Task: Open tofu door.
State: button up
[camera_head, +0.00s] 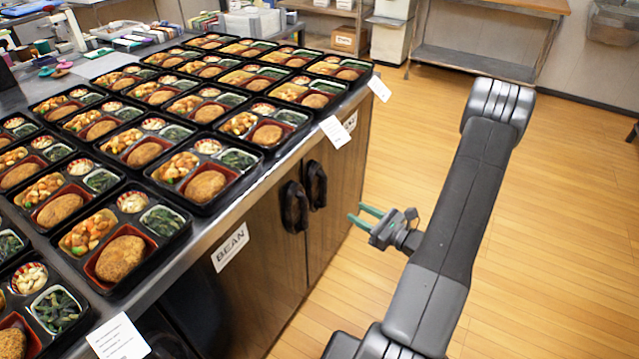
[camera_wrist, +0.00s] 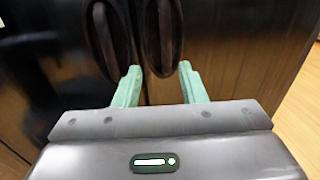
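The cabinet under the counter has two dark wooden doors side by side. The left door (camera_head: 262,290) bears a white label reading BEAN. The right door (camera_head: 345,185) has a small label near its top edge, too small to read. The left handle (camera_head: 294,207) and right handle (camera_head: 316,185) are black and upright, close together at the door seam. Both doors look closed. My gripper (camera_head: 360,215) is open and empty, to the right of the handles in the head view. In the wrist view the right handle (camera_wrist: 163,38) appears between the green fingertips, and the left handle (camera_wrist: 108,42) appears by the left finger.
Black bento trays (camera_head: 205,205) with food cover the metal counter (camera_head: 245,200) above the doors. White paper tags (camera_head: 337,131) hang over its edge. The wooden floor (camera_head: 560,200) in front and to the right is clear. A metal table (camera_head: 490,50) stands behind.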

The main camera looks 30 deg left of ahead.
aim_at(324, 191)
jog(key=shift+m+t, duration=0.3)
jog(key=x, duration=1.4)
jog(key=shift+w+f, duration=0.1)
jog(key=shift+w, duration=0.15)
grip_shut()
